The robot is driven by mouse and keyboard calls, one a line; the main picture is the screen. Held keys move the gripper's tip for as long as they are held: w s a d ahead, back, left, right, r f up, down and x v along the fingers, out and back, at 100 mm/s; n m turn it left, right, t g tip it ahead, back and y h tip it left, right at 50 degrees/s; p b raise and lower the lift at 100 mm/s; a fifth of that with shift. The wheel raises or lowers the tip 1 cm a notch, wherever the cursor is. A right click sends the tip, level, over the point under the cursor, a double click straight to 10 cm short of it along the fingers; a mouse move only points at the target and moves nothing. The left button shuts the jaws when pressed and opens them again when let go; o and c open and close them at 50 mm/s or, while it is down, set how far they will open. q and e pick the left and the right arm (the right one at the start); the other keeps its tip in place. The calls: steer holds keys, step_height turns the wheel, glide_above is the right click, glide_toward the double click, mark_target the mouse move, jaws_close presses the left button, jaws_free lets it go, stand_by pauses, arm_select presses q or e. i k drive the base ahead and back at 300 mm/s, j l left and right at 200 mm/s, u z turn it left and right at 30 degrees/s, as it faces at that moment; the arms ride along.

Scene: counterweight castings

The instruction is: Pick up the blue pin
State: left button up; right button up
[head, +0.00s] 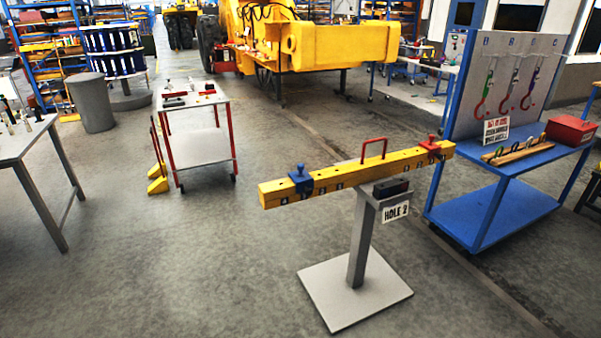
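A blue piece with a small upright knob (300,179) sits on top of the yellow beam (345,178), near its left end. It is the only small blue part I make out on the beam; I cannot tell whether it is the blue pin itself or a holder with a pin in it. A similar red piece (431,146) sits near the beam's right end. The beam has a row of dark holes and a red handle (374,146) at its middle. It rests on a grey stand (360,235) with a "HOLE 2" sign (396,212). Neither gripper is in view.
A grey table (22,147) with several small upright items stands at the left. A red-legged cart (200,102) holds small tools. A blue bench (530,162) with hooks, rods and a red box (571,130) is at the right.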

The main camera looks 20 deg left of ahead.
mark_target(299, 167)
steer(key=i+u, duration=0.15)
steer(key=u, duration=0.3)
steer(key=i+l+u, duration=0.1)
steer(key=u, duration=0.3)
steer(key=i+l+u, duration=0.15)
steer(key=u, duration=0.3)
steer(key=i+l+u, duration=0.3)
steer(key=l, duration=0.35)
steer(key=i+l+u, duration=0.2)
steer(key=l, duration=0.2)
steer(key=i+l, duration=0.15)
steer(key=l, duration=0.2)
steer(key=i+l, duration=0.15)
steer(key=l, duration=0.2)
steer(key=i+l, duration=0.2)
steer(key=l, duration=0.15)
steer(key=i+l+u, duration=0.1)
steer(key=l, duration=0.2)
